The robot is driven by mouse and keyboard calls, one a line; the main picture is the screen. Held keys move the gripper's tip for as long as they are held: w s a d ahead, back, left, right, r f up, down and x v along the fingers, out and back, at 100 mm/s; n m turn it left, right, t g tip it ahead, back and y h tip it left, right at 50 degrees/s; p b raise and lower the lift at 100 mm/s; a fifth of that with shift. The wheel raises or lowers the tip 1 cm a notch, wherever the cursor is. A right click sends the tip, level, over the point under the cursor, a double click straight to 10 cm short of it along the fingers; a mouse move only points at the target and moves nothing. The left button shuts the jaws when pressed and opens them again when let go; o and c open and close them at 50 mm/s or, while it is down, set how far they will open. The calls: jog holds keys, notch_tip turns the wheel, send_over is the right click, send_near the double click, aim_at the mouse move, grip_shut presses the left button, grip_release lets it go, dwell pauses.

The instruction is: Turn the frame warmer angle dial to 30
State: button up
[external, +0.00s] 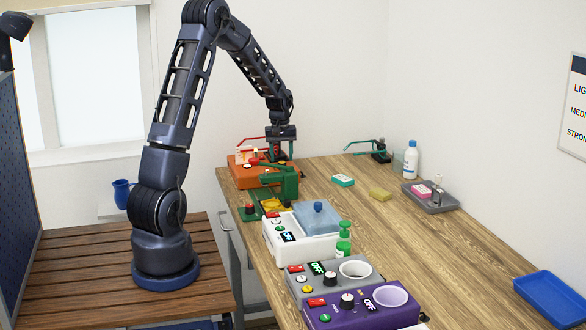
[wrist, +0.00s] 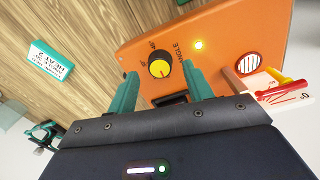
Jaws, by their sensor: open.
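The frame warmer appears to be the orange box (external: 247,177) at the far left end of the bench. My gripper (external: 279,154) is above the box. In the wrist view my gripper (wrist: 160,72) is open, with one teal finger on each side of the dial. I cannot tell whether the fingers touch it.
A green press (external: 280,183) stands close in front.

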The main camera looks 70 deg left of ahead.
jog(key=shift+f, duration=1.15)
jog(key=shift+c, duration=0.2)
jog(key=c, duration=0.9)
jog(key=shift+c, duration=0.2)
